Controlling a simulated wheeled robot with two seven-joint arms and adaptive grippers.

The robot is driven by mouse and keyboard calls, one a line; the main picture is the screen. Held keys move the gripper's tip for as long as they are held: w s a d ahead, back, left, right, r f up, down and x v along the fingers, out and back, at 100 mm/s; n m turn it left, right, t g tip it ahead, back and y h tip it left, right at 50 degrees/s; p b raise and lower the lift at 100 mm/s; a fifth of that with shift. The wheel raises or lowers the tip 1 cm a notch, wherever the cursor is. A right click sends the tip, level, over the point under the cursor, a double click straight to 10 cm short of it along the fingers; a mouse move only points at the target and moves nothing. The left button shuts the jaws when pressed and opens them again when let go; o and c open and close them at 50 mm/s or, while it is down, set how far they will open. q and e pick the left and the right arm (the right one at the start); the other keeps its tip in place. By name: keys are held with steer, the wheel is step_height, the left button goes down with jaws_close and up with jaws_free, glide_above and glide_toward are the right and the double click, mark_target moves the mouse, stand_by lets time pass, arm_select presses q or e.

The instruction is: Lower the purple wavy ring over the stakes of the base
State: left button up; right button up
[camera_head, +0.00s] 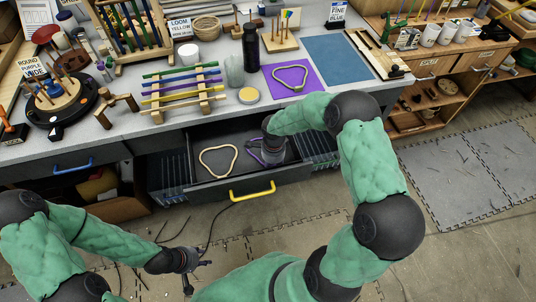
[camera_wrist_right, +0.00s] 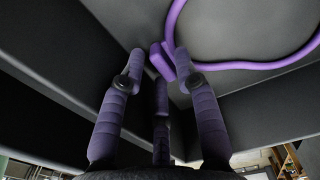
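The purple wavy ring (camera_head: 253,150) lies in the open drawer, partly hidden by my right gripper (camera_head: 274,150). In the right wrist view the ring (camera_wrist_right: 250,65) curves across the drawer floor, and a bend of it shows near the gap between my right gripper's fingertips (camera_wrist_right: 160,62). Those fingers stand apart, with no clear grip on the ring. My left gripper (camera_head: 196,270) hangs low over the floor, empty, its fingers apart. A round wooden base with upright stakes (camera_head: 55,97) stands on a black turntable at the bench's left.
A cream ring (camera_head: 218,160) lies left in the same drawer (camera_head: 205,192), which has a yellow handle (camera_head: 252,191). Another ring (camera_head: 290,77) lies on a purple mat (camera_head: 312,84). A striped rack (camera_head: 182,90), a black bottle (camera_head: 251,48) and a small stake board (camera_head: 280,42) crowd the bench.

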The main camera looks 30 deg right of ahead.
jaws_close()
steer(key=shift+r, duration=0.15)
